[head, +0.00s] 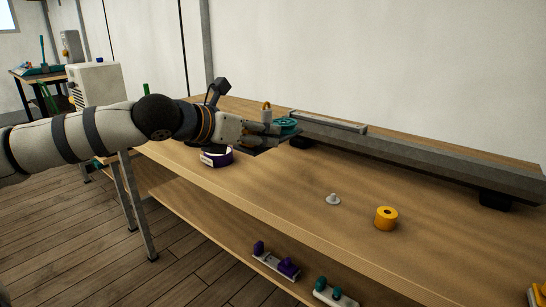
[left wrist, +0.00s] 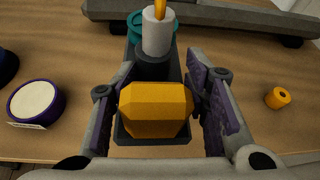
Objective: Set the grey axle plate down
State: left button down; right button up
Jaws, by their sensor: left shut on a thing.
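My left gripper (head: 272,135) reaches in over the bench from the left. In the left wrist view its two purple-padded fingers (left wrist: 160,105) are shut on either side of a yellow block (left wrist: 155,110) on the dark grey axle plate (left wrist: 128,138). The plate also shows in the head view (head: 268,148), partly hidden by the gripper. On its far part stand a dark collar and a white cylinder with an orange top (left wrist: 157,32). A teal disc (head: 286,125) is at its far end. I cannot tell whether the plate touches the bench. My right gripper is not in view.
A long grey beam (head: 430,155) lies on dark feet along the bench's back. A purple-and-white round item (head: 216,157), a small grey peg piece (head: 333,199) and a yellow ring (head: 386,218) sit on the wooden bench top (head: 290,195). Parts lie on the lower shelf.

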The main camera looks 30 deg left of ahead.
pick_arm(q)
jog(key=w, duration=0.1)
jog(key=w+f, duration=0.1)
jog(key=w+a, duration=0.1)
jog(key=w, duration=0.1)
jog(key=shift+f, duration=0.25)
send_over(275, 174)
jog(key=s, duration=0.2)
jog(key=f, duration=0.5)
jog(key=shift+w+d, duration=0.2)
jog(key=shift+d, duration=0.05)
jog(key=f, duration=0.1)
jog(key=w+f+b, duration=0.1)
jog(key=f, duration=0.3)
jog(key=shift+w+a+f+b, duration=0.1)
jog(key=shift+w+a+b, duration=0.05)
jog(key=shift+w+b, duration=0.25)
jog(key=shift+f, duration=0.1)
jog(key=shift+s+r, duration=0.1)
jog(key=shift+r, duration=0.2)
jog(key=shift+f, duration=0.25)
jog(key=c, duration=0.9)
grip_release()
jog(key=shift+r, duration=0.1)
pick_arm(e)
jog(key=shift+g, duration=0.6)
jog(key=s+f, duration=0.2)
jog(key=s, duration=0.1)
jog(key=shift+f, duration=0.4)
